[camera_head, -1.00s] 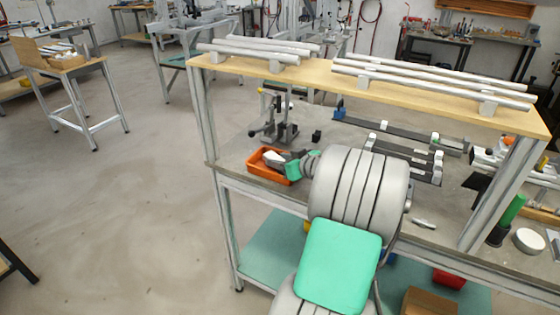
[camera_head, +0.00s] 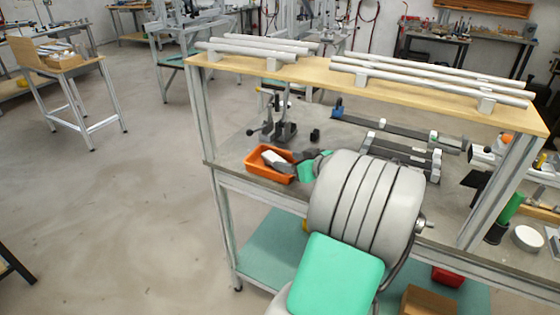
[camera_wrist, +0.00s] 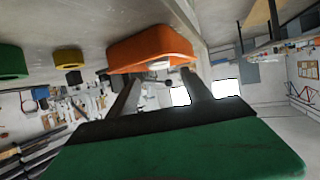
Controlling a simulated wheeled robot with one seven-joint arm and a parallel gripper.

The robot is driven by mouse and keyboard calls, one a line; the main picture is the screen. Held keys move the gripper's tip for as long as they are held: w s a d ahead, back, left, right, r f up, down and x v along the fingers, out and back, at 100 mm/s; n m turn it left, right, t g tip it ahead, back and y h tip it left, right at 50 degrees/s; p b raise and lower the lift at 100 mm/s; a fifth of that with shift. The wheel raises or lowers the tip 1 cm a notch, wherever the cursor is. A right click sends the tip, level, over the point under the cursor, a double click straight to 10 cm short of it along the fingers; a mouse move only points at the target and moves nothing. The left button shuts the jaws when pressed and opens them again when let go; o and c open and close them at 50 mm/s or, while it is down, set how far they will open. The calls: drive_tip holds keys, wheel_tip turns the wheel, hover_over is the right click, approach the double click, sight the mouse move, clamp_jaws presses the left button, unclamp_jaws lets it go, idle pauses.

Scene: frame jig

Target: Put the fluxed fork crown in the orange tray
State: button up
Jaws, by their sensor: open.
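The orange tray (camera_head: 256,165) sits at the left front of the bench in the head view. A pale block-like piece, apparently the fork crown (camera_head: 273,160), lies in it; its details are too small to tell. My gripper (camera_head: 300,157) is just right of the tray, its dark fingers pointing toward it and partly hidden by my arm. In the wrist view, the tray (camera_wrist: 125,55) appears beyond the fingertips of my gripper (camera_wrist: 161,77). The fingers are apart with nothing between them. A small pale bit shows at the tray's rim there.
A toggle clamp stand (camera_head: 278,125) stands behind the tray, with a small black block (camera_head: 315,135) beside it. A wooden shelf (camera_head: 310,72) carrying pale tubes spans above the bench. Dark rails (camera_head: 385,128) lie to the right. A green cylinder (camera_head: 510,208) stands at the far right.

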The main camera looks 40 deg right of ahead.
drive_tip(key=v, duration=0.6)
drive_tip(key=shift+s+r, duration=0.1)
drive_tip(key=shift+s, duration=0.05)
